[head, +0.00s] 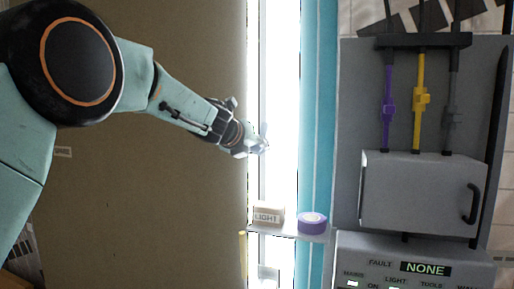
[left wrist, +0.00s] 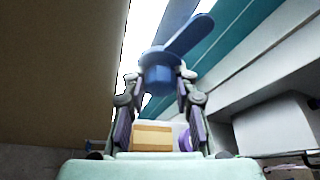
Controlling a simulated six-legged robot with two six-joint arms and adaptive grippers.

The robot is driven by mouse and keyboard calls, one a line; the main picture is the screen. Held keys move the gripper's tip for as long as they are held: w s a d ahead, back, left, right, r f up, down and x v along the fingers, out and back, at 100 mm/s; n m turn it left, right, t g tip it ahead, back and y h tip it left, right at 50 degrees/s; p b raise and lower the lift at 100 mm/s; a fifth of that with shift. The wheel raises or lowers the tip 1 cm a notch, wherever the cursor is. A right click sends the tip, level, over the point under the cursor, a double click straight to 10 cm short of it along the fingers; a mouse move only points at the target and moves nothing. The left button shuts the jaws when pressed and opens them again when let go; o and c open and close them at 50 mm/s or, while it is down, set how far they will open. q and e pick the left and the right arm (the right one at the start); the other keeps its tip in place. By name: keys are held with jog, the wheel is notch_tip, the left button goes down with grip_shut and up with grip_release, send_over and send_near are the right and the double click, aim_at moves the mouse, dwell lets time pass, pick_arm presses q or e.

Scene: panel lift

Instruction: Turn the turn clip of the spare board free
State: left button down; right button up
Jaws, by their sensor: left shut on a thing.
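My left gripper (head: 250,146) reaches in from the left, in front of the bright vertical strip. In the left wrist view its two fingers (left wrist: 158,88) are shut on the round hub of a blue turn clip (left wrist: 187,37). The clip's flat lever points up and to the right, tilted. In the head view the clip is small and pale at the fingertips (head: 263,141). I cannot tell which surface is the spare board or whether the clip touches it. My right gripper is not in view.
Below my left gripper a small shelf (head: 290,232) holds a box marked LIGHT (head: 267,215) and a purple roll (head: 312,222). A large brown panel (head: 180,190) fills the left. A grey cabinet (head: 420,188) with a handle and coloured levers stands at right.

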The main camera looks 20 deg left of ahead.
pick_arm(q)
jog(key=shift+r+m+y, duration=0.1)
jog(key=shift+m+y, duration=0.5)
jog(key=shift+m, duration=0.5)
jog(key=c, duration=1)
grip_release()
jog(key=shift+c, duration=0.2)
jog(key=d+v, duration=0.1)
jog(key=v, duration=1)
jog(key=shift+s+a, duration=0.35)
jog(key=shift+a, duration=0.05)
jog(key=shift+s+r, duration=0.1)
jog(key=shift+r, duration=0.05)
